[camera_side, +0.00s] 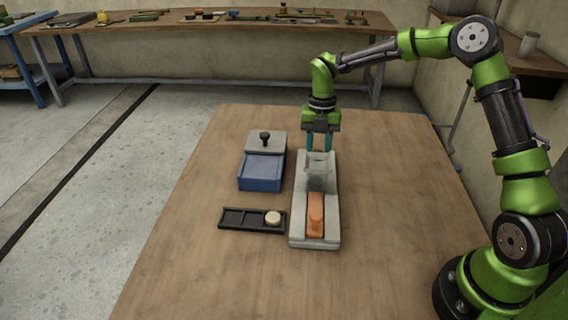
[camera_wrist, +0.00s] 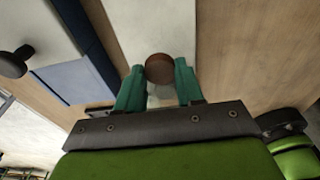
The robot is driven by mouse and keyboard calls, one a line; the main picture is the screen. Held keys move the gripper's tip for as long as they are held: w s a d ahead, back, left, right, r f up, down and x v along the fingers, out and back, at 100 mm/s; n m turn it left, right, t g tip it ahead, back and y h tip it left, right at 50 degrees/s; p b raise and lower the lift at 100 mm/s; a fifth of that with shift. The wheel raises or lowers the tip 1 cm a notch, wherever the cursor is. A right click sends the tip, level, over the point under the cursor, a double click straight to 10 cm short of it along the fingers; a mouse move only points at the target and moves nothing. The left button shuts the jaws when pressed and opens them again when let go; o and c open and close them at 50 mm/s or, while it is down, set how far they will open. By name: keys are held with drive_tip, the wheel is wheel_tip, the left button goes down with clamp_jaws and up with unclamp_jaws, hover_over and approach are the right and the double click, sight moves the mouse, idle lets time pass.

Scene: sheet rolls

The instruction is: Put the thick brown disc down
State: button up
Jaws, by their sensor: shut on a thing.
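The thick brown disc (camera_wrist: 159,69) shows in the wrist view between my two green fingertips, which grip it from both sides. My gripper (camera_side: 320,142) is shut on it and points down over the far part of a long pale grey fixture (camera_side: 301,218). A grey block-like part (camera_side: 318,180) stands on the fixture just below and in front of my fingers. An orange piece (camera_side: 315,214) lies in the fixture's near end. I cannot tell whether the disc touches the fixture.
A blue box (camera_side: 261,172) with a grey black-knobbed part (camera_side: 266,142) behind it stands left of the fixture. A black tray (camera_side: 246,216) in front of it has a pale disc (camera_side: 272,218) in its right compartment. The wooden table (camera_side: 410,200) is clear to the right.

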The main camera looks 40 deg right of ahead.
drive_tip(key=shift+f, duration=2.2)
drive_tip(key=shift+f, duration=0.2)
drive_tip(key=o, duration=1)
